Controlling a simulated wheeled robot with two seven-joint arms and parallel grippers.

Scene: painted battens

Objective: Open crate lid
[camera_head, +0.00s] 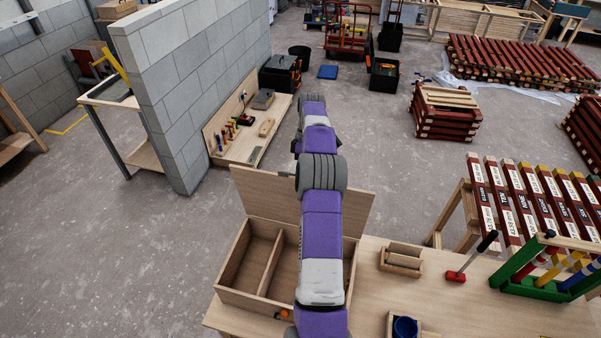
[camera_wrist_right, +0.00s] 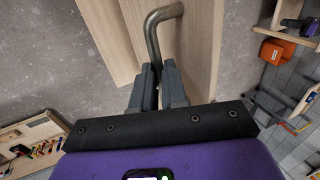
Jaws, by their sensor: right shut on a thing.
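The wooden crate (camera_head: 235,268) sits on the table below me, and its divided inside shows in the head view. Its lid (camera_head: 258,196) is raised, standing up along the crate's far edge and leaning back. My right arm crosses in front of the lid's middle and part of the crate. In the right wrist view, my right gripper (camera_wrist_right: 158,78) is shut on the bent metal handle (camera_wrist_right: 153,42), beside the pale wood of the lid (camera_wrist_right: 195,55). In the head view the arm hides its fingers. My left gripper is out of view.
A block wall (camera_head: 190,85) and a tool board (camera_head: 247,135) stand beyond the crate. The floor between is clear.

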